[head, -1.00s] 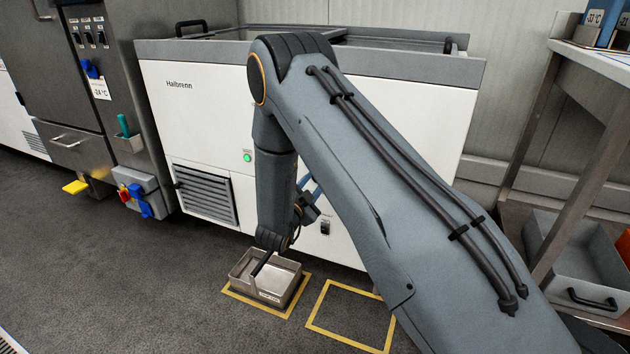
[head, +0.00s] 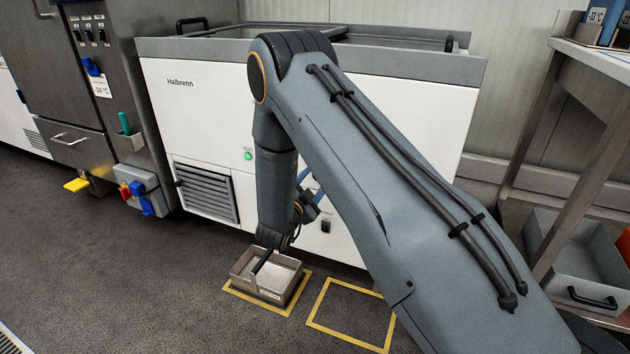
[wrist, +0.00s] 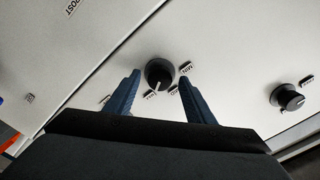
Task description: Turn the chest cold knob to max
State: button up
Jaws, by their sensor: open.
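In the wrist view a round black knob (wrist: 159,73) with a pale pointer line sits on a white panel, with small dark labels around it. My gripper (wrist: 158,86) is open, its two blue fingers on either side of the knob and apart from it as far as I can see. A second black knob (wrist: 288,97) is to the right on the same panel. In the head view the white chest freezer (head: 290,110), marked Halbrenn, stands behind my arm. My gripper is mostly hidden there, with a bit of blue finger (head: 304,174) showing. My arm hides part of the freezer's front.
A metal tray (head: 288,268) sits in a yellow floor outline beneath my arm. An empty yellow outline (head: 349,283) is to its right. A steel cabinet (head: 60,70) stands left, a table (head: 588,60) right, with a grey bin (head: 570,262) under it.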

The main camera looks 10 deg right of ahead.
jog(key=p+v, duration=0.1)
jog(key=v, duration=0.6)
jog(key=shift+s+a+p, duration=0.25)
jog(key=shift+s+p, duration=0.05)
jog(key=shift+p, duration=0.1)
jog(key=shift+a, duration=0.1)
